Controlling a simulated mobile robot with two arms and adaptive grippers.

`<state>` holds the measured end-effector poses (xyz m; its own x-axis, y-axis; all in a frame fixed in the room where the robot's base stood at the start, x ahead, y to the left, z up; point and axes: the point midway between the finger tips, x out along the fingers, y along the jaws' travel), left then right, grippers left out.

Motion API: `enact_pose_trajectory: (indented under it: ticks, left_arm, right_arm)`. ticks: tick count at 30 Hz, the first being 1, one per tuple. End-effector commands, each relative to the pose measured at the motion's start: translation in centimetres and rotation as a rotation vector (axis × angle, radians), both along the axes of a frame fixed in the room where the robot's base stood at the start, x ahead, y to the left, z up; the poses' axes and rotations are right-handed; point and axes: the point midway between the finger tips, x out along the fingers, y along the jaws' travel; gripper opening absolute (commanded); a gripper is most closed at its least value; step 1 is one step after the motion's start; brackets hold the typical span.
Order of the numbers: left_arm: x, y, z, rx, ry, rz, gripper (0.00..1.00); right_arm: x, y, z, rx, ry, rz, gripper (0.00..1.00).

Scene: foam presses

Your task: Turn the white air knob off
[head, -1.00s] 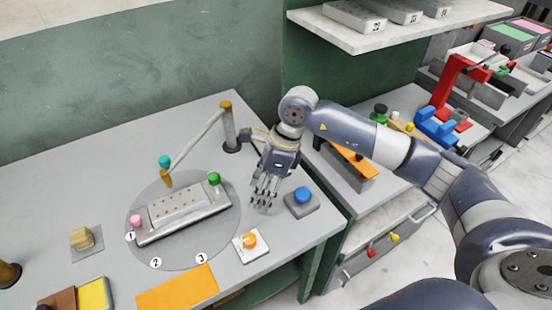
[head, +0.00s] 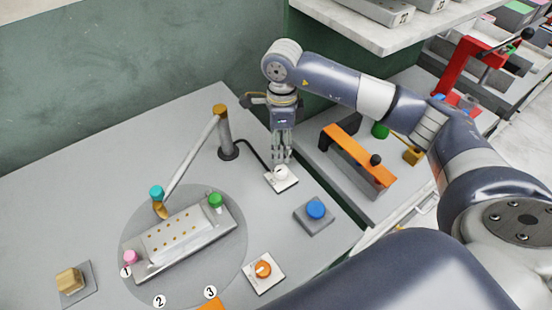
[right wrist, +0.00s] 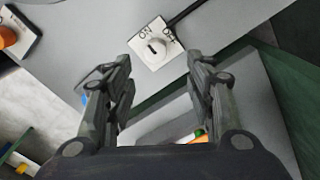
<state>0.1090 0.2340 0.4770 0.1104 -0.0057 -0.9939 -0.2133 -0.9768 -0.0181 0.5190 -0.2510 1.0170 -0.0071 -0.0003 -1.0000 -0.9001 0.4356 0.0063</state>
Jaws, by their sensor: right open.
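The white air knob (head: 281,174) sits on a square white plate near the right edge of the grey table, with a black cable running to it. In the right wrist view the knob (right wrist: 154,48) shows a dark pointer mark, with "ON" and "OFF" lettered on its plate. My right gripper (head: 283,158) points down just above and behind the knob in the head view. In the right wrist view its two open fingers (right wrist: 160,62) are spread with nothing between them, and the knob lies beyond their tips. My left gripper is out of view.
An orange knob (head: 263,269) on a white plate and a blue button (head: 315,209) on a grey base stand nearer the front. A jointed arm on a post (head: 226,135) stands to the left. An orange-handled press (head: 358,160) is at right.

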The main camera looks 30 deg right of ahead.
Motion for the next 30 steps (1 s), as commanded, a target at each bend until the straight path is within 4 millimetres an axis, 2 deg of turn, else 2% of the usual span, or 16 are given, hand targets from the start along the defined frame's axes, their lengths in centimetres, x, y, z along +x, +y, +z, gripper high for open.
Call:
enact_pose_trajectory:
  ticks: [9,15,22,28,29,30]
  left_arm:
    - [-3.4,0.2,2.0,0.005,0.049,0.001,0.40]
    - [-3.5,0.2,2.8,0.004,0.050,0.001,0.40]
    - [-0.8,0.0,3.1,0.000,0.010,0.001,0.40]
    - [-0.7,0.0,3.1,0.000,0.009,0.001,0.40]
    - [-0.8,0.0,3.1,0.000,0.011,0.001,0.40]
    - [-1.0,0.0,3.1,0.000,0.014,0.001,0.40]
  right_arm:
    - [-0.2,0.0,-5.5,0.000,0.005,-0.001,0.49]
    - [-0.1,0.1,-8.6,0.001,0.003,-0.001,0.49]
    - [-0.1,0.0,-9.9,0.001,0.000,0.001,0.49]
    - [-0.1,0.0,-10.0,0.001,0.000,0.001,0.49]
    - [-0.1,0.0,-10.0,0.001,0.000,0.001,0.47]
    - [-0.1,0.0,-10.0,0.001,0.000,0.001,0.38]
